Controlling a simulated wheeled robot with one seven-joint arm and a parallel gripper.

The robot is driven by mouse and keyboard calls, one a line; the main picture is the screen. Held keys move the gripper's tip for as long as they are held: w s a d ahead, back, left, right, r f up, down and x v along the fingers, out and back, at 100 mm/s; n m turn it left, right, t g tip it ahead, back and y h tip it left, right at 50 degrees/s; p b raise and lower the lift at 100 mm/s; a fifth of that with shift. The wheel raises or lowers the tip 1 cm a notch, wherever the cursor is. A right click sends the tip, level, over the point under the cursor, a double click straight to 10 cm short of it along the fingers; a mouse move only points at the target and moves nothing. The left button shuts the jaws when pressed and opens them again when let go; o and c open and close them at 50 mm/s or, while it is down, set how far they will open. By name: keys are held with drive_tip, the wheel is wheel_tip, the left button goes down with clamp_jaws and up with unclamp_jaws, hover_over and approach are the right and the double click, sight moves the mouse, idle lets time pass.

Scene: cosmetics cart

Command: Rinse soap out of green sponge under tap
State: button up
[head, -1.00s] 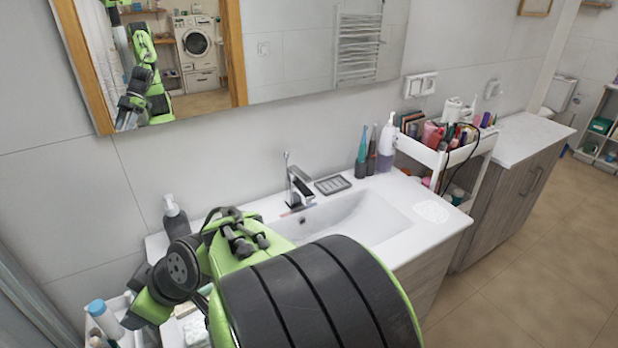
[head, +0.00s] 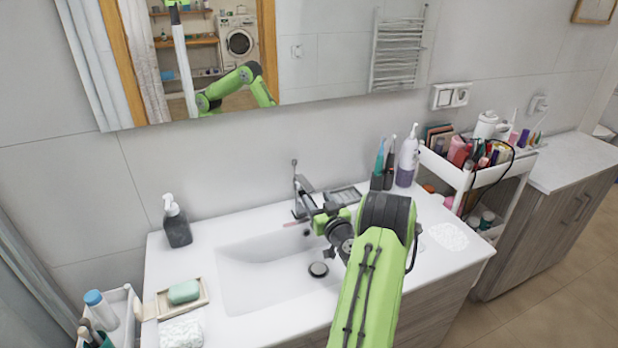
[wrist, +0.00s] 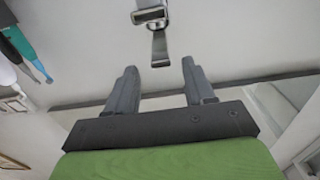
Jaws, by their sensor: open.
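A green block (head: 184,292), which looks like the sponge, lies on a small tan dish (head: 201,303) on the counter left of the basin. The chrome tap (head: 302,196) stands behind the white basin (head: 250,280); I see no water running. My gripper (head: 318,212) is over the basin close to the tap, partly hidden by my arm in the head view. In the wrist view my gripper (wrist: 158,80) is open and empty, and the tap (wrist: 154,22) lies ahead between the fingers, apart from them.
A dark soap dispenser (head: 177,226) stands at the back left. A filled cart (head: 480,180) is at right, a white caddy (head: 122,318) at front left. A mirror (head: 330,60) hangs above.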

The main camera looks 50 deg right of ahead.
sight(304, 180)
drive_tip(key=p+x, duration=0.2)
drive_tip(key=x, duration=0.6)
drive_tip(key=shift+s, duration=0.1)
clamp_jaws()
